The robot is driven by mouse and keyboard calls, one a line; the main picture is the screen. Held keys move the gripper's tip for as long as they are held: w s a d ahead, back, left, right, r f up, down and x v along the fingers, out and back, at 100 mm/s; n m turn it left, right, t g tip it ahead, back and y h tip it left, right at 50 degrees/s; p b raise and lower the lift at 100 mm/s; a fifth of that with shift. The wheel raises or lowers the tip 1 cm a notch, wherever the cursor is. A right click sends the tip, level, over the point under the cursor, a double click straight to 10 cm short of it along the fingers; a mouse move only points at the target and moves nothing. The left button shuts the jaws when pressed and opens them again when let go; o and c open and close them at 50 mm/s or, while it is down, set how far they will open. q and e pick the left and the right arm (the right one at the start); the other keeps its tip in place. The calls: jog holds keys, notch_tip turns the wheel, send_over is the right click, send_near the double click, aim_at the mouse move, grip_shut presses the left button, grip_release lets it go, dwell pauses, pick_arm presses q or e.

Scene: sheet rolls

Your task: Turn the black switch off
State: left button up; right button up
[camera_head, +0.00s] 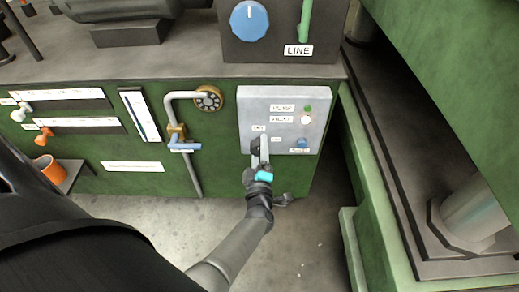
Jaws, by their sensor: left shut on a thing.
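A light grey control box (310,100) is fixed to the front of the green machine. My left gripper (261,158) reaches up from below and is shut on the black switch. The switch's exact angle cannot be made out. Small labels beside the switch are too blurred to read. My right gripper is not in view.
A bent pipe with a blue-handled valve (185,147) is to the left. A large blue dial (249,20) and a green lever (305,20) are above.

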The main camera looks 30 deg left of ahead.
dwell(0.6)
pick_arm(q)
jog(key=o, duration=1.4)
jog(key=shift+s+d, duration=0.1)
